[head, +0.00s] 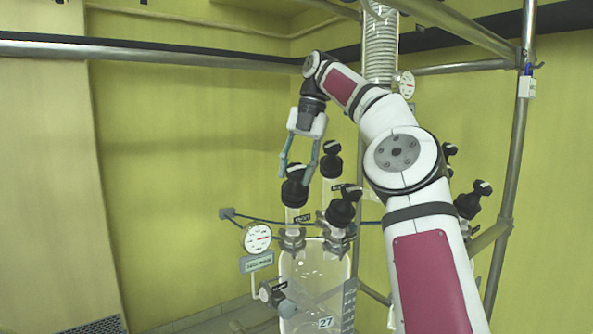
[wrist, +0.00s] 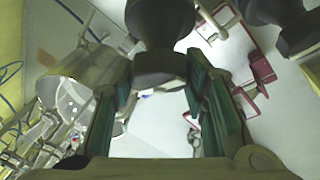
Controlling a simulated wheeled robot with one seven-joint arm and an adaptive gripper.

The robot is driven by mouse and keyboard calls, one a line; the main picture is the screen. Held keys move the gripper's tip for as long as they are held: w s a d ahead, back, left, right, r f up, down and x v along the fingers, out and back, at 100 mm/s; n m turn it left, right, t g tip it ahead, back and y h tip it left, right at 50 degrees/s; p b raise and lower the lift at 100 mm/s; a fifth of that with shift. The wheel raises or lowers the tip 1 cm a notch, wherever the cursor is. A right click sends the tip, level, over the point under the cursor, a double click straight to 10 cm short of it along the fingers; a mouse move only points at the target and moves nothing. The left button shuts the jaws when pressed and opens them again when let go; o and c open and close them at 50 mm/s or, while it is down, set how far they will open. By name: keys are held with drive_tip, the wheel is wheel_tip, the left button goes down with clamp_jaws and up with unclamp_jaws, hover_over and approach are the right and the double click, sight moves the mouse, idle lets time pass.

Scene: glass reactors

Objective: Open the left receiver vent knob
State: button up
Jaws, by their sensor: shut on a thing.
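A black vent knob (head: 293,191) with a white mark on its cap tops the left neck of the glass receiver (head: 308,275) labelled 27. My gripper (head: 297,174) points down over this knob, with its green-grey fingers at either side of the cap. In the wrist view the dark knob (wrist: 160,45) fills the space between the two green finger pads, and my gripper (wrist: 161,78) is shut on it. The wrist view does not show clearly how far the knob is turned.
Other black knobs stand close by, one behind (head: 330,160) and one in front right (head: 341,208). A round gauge (head: 257,237) hangs left of the receiver. Metal frame pipes (head: 180,52) cross above. The left wall side is free.

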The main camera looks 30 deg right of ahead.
drive_tip(key=o, duration=1.2)
drive_tip(key=shift+f+m+b, duration=0.15)
drive_tip(key=shift+m+b, duration=0.15)
drive_tip(key=shift+b, duration=0.45)
drive_tip(key=shift+w+m+t+y+b, duration=0.1)
drive_tip(key=shift+m+t+y+b, duration=0.25)
drive_tip(key=shift+b, duration=0.25)
